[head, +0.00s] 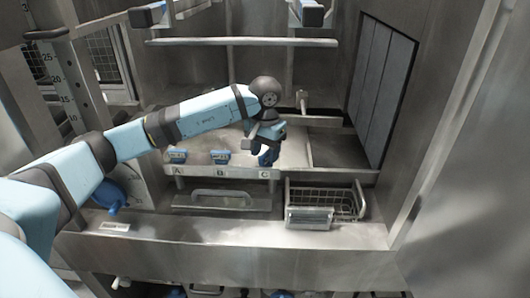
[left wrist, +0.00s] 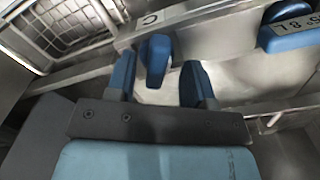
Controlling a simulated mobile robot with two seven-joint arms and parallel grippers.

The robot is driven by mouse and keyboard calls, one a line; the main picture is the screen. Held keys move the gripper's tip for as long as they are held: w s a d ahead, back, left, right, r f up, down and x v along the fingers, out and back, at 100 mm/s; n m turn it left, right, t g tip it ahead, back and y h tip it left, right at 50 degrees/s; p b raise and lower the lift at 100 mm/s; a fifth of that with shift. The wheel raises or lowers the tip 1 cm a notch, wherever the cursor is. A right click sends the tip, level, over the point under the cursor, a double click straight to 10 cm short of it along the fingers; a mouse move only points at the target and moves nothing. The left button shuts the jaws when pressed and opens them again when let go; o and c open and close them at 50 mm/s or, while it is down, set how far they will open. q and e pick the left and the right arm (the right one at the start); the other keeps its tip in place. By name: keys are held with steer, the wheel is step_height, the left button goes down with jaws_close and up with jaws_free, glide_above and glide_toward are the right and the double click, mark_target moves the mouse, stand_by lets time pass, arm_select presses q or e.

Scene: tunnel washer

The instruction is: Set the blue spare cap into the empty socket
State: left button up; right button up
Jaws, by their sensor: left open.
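My left gripper (head: 266,157) is open at the C end of the lettered shelf (head: 222,172) in the head view. In the left wrist view, a blue cap-like piece (left wrist: 155,62) stands beside the C label, between the two blue fingers of my left gripper (left wrist: 158,78). I see a gap on each side of it. I cannot tell whether this piece sits in a socket. A labelled blue cap (left wrist: 288,30) shows at the upper right of the wrist view. My right gripper is not in view.
A wire basket (head: 350,203) stands right of the shelf, with a pale block at its front. A metal handle (head: 222,193) runs below the shelf. A blue round part (head: 110,192) is at the left. A bar (head: 240,42) crosses the back.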

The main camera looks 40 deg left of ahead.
arm_select(q)
step_height(320, 180, up, 13)
steer(key=p, duration=0.5)
steer(key=shift+s+f, duration=0.1)
steer(key=shift+f, duration=0.05)
